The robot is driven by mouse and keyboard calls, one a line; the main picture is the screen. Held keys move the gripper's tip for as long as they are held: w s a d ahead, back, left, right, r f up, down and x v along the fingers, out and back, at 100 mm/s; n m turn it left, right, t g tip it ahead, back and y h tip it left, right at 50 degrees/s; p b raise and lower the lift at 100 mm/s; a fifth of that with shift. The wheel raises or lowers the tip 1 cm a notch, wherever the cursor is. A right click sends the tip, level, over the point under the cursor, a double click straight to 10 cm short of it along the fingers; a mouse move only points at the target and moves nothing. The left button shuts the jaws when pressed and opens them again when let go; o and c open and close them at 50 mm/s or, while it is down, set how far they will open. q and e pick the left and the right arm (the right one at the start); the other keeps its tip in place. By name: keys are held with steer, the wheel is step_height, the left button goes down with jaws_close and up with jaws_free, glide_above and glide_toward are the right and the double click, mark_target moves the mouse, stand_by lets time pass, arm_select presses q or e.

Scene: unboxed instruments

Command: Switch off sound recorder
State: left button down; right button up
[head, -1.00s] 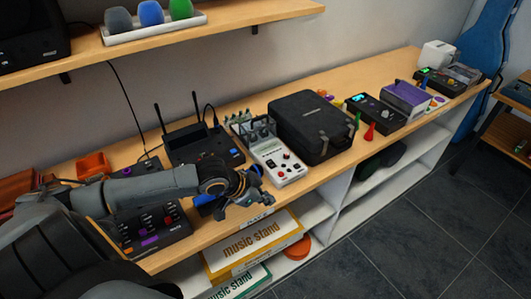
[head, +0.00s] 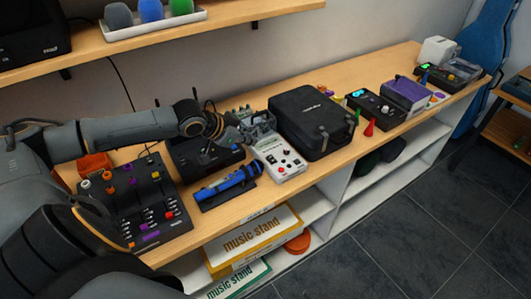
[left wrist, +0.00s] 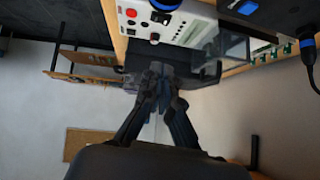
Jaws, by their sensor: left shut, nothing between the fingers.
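A white boxy device (head: 280,158) with a red button and dark knobs sits on the bench top, left of a black case. No readable label shows that it is the sound recorder. It also shows upside down at the top of the left wrist view (left wrist: 180,28), with a clear panel (left wrist: 234,46) beside it. My left gripper (head: 258,130) is over the back part of this device, close to it; contact cannot be told. Its fingers are shut and empty in the left wrist view (left wrist: 161,80). My right gripper is not in view.
The black case (head: 312,125) stands close on the right. A blue device (head: 227,185) on a dark base and a mixer (head: 130,190) lie to the left. A black pedal with a lit display (head: 375,108) is farther right. A shelf (head: 235,14) hangs above.

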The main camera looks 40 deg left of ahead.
arm_select(q)
steer(key=p, duration=0.2)
glide_above(272, 156)
steer(key=s, duration=0.3)
steer(key=f, duration=0.6)
steer(key=shift+w+a, duration=0.15)
steer(key=shift+w, duration=0.05)
steer(key=f+p, duration=0.1)
steer(key=f, duration=0.2)
steer(key=shift+a+f, duration=0.2)
steer(key=shift+a+f+p, duration=0.1)
steer(key=shift+f+p, duration=0.2)
steer(key=shift+f, duration=0.1)
